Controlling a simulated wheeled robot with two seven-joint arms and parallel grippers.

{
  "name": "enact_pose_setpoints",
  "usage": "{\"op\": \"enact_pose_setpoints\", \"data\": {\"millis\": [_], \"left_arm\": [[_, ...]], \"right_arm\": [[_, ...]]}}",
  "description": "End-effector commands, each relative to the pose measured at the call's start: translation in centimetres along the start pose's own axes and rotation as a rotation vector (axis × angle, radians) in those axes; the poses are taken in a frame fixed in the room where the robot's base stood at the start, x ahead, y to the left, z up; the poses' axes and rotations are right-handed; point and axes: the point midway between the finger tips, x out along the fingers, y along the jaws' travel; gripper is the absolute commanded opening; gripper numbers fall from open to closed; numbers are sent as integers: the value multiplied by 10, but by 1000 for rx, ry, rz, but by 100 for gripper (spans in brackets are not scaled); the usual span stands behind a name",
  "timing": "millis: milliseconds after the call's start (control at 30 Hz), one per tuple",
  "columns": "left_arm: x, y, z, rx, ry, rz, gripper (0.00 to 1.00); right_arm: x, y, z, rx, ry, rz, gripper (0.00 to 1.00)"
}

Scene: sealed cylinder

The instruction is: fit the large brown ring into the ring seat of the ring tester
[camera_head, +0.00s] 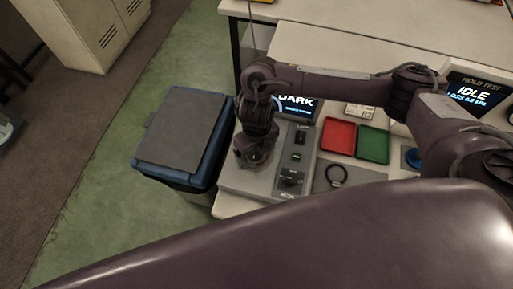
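The ring tester (265,183) is a grey box on the table, with a dark screen reading "DARK" behind it and a control panel on its right part. My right gripper (253,160) points down over the left part of the tester. Its fingers and the ring seat are mostly hidden by my wrist. A brownish edge shows under the gripper, but I cannot tell whether it is the large brown ring or the seat. My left gripper is not in view.
A dark ring (336,176) lies on a grey area right of the tester. A red tray (338,136) and a green tray (373,144) stand behind it. A blue bin with a grey lid (182,130) stands left of the table. An "IDLE" screen (470,93) is at right.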

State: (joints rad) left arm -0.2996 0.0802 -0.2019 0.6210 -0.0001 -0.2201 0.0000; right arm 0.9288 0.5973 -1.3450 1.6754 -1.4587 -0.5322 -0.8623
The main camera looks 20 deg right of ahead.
Motion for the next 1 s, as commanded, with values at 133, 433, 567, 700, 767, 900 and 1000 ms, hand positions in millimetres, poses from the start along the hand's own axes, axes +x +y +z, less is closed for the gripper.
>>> {"op": "enact_pose_setpoints", "data": {"millis": [133,433,567,700,767,900,1000], "left_arm": [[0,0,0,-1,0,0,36],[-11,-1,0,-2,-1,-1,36],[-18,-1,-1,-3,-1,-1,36],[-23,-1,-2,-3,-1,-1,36],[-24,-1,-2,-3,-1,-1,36],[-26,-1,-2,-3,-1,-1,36],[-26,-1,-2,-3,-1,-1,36]], "right_arm": [[0,0,0,0,0,0,90],[-16,0,2,-2,-4,0,90],[-41,-1,2,-4,-7,-3,90],[-68,-1,2,-4,-8,-3,90],[-80,-1,2,-4,-8,-3,90],[-102,0,2,-2,-6,-2,90],[-114,0,1,-2,-4,-1,90]]}}
